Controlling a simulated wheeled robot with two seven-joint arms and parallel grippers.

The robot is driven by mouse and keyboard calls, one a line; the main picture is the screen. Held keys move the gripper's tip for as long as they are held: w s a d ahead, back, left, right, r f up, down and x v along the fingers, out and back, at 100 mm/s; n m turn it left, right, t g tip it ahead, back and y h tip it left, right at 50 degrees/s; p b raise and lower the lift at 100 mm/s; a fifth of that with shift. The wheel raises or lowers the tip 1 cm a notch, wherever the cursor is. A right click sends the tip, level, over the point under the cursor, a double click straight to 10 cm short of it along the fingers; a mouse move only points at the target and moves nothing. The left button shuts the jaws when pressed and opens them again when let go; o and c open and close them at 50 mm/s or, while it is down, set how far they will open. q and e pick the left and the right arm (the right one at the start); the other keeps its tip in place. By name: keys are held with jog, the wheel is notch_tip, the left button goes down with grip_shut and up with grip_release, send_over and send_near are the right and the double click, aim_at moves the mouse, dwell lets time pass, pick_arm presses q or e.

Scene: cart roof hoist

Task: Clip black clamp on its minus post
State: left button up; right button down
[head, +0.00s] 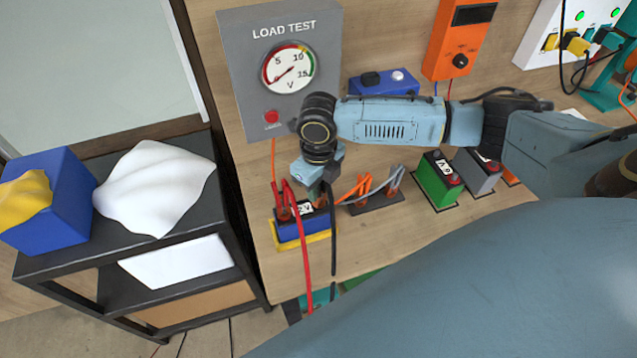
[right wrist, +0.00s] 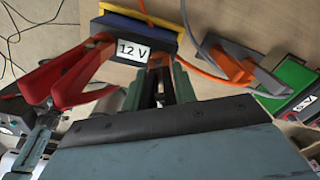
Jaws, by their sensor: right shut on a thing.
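The battery (head: 290,231) is a blue block with a dark top and a "12 V" label, seen also in the right wrist view (right wrist: 132,50). A red clamp (right wrist: 65,80) with copper jaws is at one end of its top; it shows in the head view (head: 285,195) too. My right gripper (head: 322,180) is over the other end, pointing down. In the right wrist view its fingers (right wrist: 157,88) are shut on the black clamp (right wrist: 150,88), its copper jaws close to the battery top. The minus post is hidden, so I cannot tell whether the jaws grip it. My left gripper is not in view.
A yellow tray (head: 300,241) holds the battery. Green (head: 437,184) and grey (head: 475,175) batteries stand farther right. Red and black cables hang over the bench's front edge. The meter panel (head: 290,85) stands behind.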

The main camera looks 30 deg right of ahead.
jog(key=shift+f, duration=0.15)
jog(key=c, duration=1)
grip_release()
jog(key=shift+c, duration=0.2)
notch_tip(320, 180, up, 14)
jog(key=shift+f+b, duration=0.25)
jog(key=shift+b, duration=0.2)
jog(key=shift+s+f, duration=0.1)
